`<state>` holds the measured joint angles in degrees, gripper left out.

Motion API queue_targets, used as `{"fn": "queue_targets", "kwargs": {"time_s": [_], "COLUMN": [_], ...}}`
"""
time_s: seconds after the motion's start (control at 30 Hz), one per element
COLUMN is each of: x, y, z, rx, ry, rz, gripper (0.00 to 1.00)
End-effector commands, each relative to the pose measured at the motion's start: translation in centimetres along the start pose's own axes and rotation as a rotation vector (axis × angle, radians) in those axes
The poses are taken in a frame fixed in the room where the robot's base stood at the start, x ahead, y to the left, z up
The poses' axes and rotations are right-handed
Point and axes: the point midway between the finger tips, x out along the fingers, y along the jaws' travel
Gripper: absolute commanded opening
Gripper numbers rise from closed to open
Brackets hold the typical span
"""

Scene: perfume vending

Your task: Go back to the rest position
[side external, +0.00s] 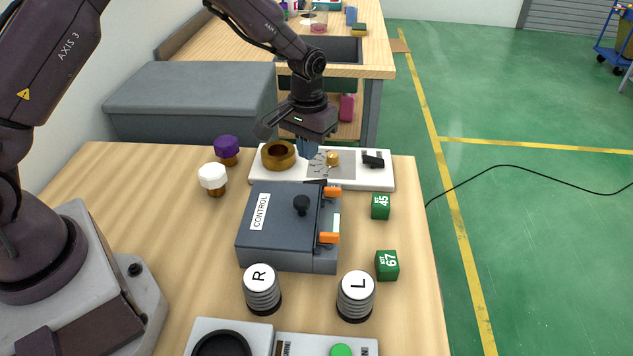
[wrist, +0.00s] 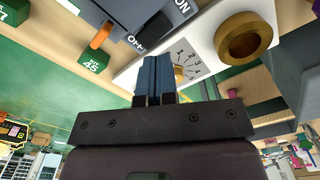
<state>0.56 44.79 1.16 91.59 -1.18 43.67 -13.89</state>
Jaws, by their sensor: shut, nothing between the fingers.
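My gripper (side external: 308,148) is shut and empty. It hangs over the white dial panel (side external: 377,182) at the back of the wooden table. In the wrist view the closed blue-grey fingers (wrist: 154,76) point at the panel, close to the small gold knob (wrist: 179,73) with its numbered scale. I cannot tell whether the fingertips touch the panel. The large gold ring (side external: 278,156) sits on the panel left of my gripper, and a black switch (side external: 373,160) sits at its right end.
A grey control box (side external: 275,228) with orange parts stands in front of the panel. Green blocks (side external: 380,207) (side external: 387,265) lie to its right. Purple-capped (side external: 227,149) and white-capped (side external: 212,178) bottles stand left. Cylinders R (side external: 262,290) and L (side external: 355,296) stand in front.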

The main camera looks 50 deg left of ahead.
Motion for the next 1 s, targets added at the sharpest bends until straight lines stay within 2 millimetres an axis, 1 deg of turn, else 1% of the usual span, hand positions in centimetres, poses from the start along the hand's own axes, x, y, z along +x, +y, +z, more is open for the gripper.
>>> {"fn": "queue_targets", "kwargs": {"time_s": [0.13,0.2,0.23,0.27,0.37,0.57,0.6,0.67,0.7,0.8,0.9,1.0], "x": [0.1,0.8,0.8,0.3,-2.3,-8.9,-10.3,-12.2,-13.3,-15.9,-17.9,-19.5], "y": [-0.1,-0.4,-0.6,-0.8,-1.3,-2.4,-2.6,-3.0,-3.3,-4.0,-4.7,-5.4], "z": [0.2,1.5,2.2,3.0,5.0,9.3,10.4,12.0,13.1,15.8,18.5,21.1], "rx": [0.021,0.042,0.052,0.065,0.1,0.162,0.174,0.19,0.201,0.223,0.242,0.255], "ry": [-0.008,-0.049,-0.066,-0.076,-0.079,-0.028,-0.012,0.017,0.037,0.094,0.158,0.231], "rz": [-0.002,-0.012,-0.016,-0.018,-0.016,-0.002,0.002,0.007,0.01,0.019,0.026,0.034], "gripper": [0.0,0.0,0.0,0.0,0.0,0.0,0.0,0.0,0.0,0.0,0.0,0.0]}}
